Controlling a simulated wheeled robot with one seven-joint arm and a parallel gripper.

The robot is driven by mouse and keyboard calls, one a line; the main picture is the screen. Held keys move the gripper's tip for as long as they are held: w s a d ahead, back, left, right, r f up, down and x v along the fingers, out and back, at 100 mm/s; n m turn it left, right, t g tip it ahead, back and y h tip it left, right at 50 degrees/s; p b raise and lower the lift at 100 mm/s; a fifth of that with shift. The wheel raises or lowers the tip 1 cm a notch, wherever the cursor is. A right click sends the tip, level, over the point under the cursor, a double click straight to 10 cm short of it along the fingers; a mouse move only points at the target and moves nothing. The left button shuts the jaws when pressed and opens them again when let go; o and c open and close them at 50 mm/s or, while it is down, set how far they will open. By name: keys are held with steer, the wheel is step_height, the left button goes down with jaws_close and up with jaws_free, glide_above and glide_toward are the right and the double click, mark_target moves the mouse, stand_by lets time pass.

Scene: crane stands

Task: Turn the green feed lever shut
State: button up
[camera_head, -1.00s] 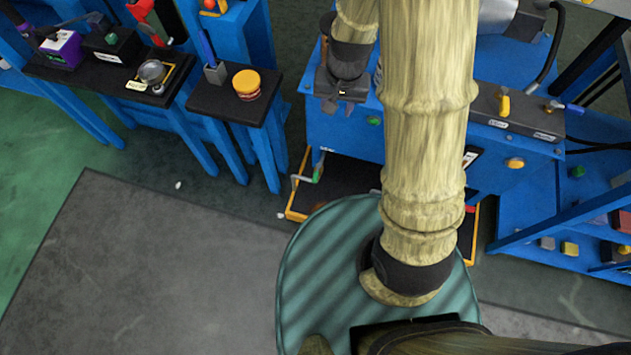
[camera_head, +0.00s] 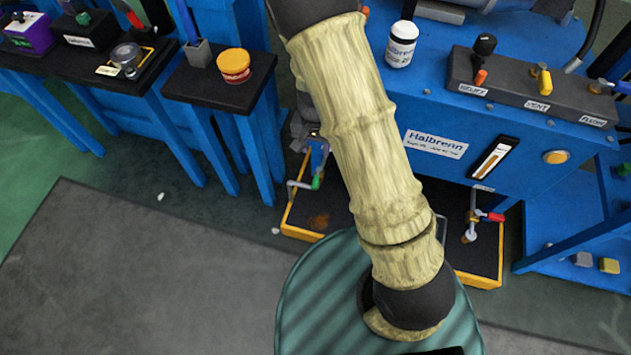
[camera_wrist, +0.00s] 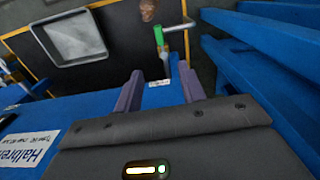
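The green feed lever (camera_head: 316,182) is a small green grip on a grey pipe fitting at the lower left of the blue machine, above a black tray. In the wrist view the green lever (camera_wrist: 158,36) is upright in the picture, just beyond my fingertips. My gripper (camera_wrist: 160,72) is open, with two purple-grey fingers apart and nothing seen between them but the machine's edge and a small white label. The fingers look apart from the lever. In the head view my arm hides most of the gripper.
The blue machine (camera_head: 455,105) carries a control box (camera_head: 520,92) with orange, yellow and blue levers. A red-handled tap (camera_head: 493,216) is at right. The black tray has a yellow rim (camera_head: 477,280). Blue legs (camera_wrist: 265,60) stand close right in the wrist view. A white jar (camera_head: 400,45) stands on top.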

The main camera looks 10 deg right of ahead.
mark_target(316, 181)
step_height(316, 181, down, 17)
steer(key=b, duration=0.9)
steer(key=shift+f, duration=0.2)
jaws_close()
